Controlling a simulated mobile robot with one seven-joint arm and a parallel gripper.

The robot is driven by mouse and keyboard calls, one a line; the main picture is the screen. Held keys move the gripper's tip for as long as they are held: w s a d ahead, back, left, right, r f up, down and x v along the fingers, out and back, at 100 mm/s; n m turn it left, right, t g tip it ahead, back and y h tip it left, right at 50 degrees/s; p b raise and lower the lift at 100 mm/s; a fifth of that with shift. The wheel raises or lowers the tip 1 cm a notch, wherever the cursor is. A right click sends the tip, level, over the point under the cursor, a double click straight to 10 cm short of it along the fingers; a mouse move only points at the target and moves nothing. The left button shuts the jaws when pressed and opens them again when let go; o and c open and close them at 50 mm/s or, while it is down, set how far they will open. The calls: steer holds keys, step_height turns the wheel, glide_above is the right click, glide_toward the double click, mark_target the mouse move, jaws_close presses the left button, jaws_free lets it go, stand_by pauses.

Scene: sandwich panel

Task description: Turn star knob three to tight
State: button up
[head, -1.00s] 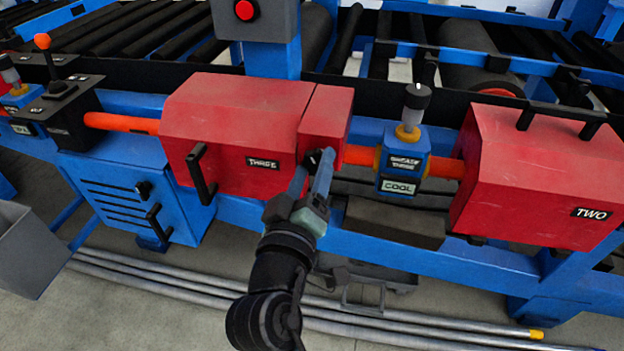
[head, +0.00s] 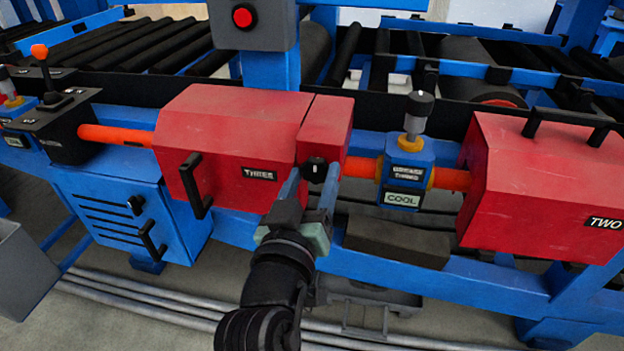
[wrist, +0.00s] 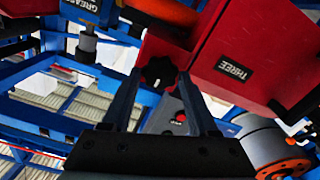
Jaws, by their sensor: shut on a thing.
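The black star knob three (head: 315,170) sits on the front of the narrow red end block beside the red housing labelled THREE (head: 235,130). In the wrist view the knob (wrist: 158,72) shows its lobed face between the fingertips. My gripper (head: 312,178) reaches up from below, with one finger on each side of the knob, shut on it. In the wrist view my gripper (wrist: 159,78) frames the knob from left and right. A small pale mark shows on the knob's top in the head view. Its tight and loose marks cannot be read.
A black handle (head: 196,185) sticks out from the housing at the left. A blue unit (head: 404,170) marked COOL stands on the orange shaft to the right. The red housing TWO (head: 540,180) is further right. A red button (wrist: 180,117) shows below the knob in the wrist view.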

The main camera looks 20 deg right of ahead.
steer(key=o, duration=1.3)
steer(key=shift+o, duration=0.2)
steer(key=shift+s, duration=0.1)
steer(key=v, duration=1.2)
steer(key=shift+s+a, duration=0.25)
steer(key=shift+s, duration=0.05)
steer(key=shift+w+r, duration=0.1)
